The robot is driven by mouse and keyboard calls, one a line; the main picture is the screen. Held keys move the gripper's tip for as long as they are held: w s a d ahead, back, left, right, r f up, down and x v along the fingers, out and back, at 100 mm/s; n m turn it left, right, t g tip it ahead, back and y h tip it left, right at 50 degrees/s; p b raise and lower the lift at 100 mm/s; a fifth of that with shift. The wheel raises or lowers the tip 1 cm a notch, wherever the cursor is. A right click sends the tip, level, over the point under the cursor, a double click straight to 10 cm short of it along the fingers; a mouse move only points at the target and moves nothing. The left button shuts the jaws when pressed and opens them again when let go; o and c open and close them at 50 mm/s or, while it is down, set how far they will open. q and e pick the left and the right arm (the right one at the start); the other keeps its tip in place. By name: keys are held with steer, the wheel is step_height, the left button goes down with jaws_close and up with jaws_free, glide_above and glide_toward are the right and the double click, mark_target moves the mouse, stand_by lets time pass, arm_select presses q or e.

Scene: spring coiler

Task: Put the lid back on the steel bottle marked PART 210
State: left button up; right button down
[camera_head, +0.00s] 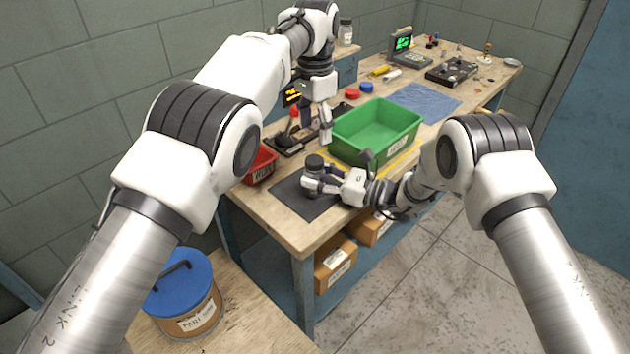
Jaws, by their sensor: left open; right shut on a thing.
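My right gripper (318,182) is shut on a small upright object over the dark mat (292,202), probably the steel bottle. Its dark round top (314,161) shows above the fingers. I cannot tell whether that top is a lid or an open mouth, and the fingers hide most of the body. No PART 210 marking is readable. My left gripper (325,136) is open, points down, and hangs above and behind the held object, left of the green bin. I see nothing between its fingers.
The green bin (375,148) stands right behind my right gripper. A red bin (262,165) sits at the bench's left edge. Red (352,93) and blue (366,88) round pieces lie behind. A blue-lidded drum (186,312) stands front left. The mat's front is clear.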

arm_select(q)
steer(key=n, duration=0.6)
steer(key=shift+n, duration=0.3)
steer(key=n, duration=1.2)
steer(key=shift+n, duration=0.3)
steer(key=n, duration=1.9)
